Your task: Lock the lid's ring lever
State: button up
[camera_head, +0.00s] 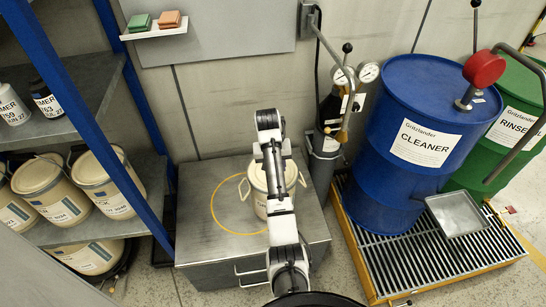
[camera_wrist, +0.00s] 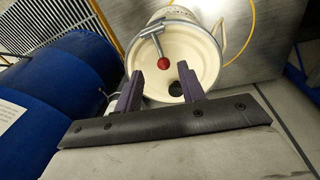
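A cream pail (camera_head: 261,204) with a lid stands on the grey steel cabinet, partly hidden under my arm in the head view. In the wrist view its round lid (camera_wrist: 205,52) fills the upper middle. Whether the fingers touch the lid cannot be told.
The cabinet top (camera_head: 205,185) with a yellow ring is clear left of the pail. A blue CLEANER drum (camera_head: 400,150) and green RINSE drum (camera_head: 515,130) stand right on a grated pallet (camera_head: 385,262). A shelf rack (camera_head: 60,130) with pails stands left; a gas bottle (camera_head: 325,140) stands behind.

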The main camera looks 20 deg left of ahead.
notch_tip(320, 180, up, 7)
jog(key=p, duration=0.2)
jog(key=shift+s+a, duration=0.3)
jog(key=shift+s+d+r, duration=0.1)
dwell(0.5)
dwell(0.3)
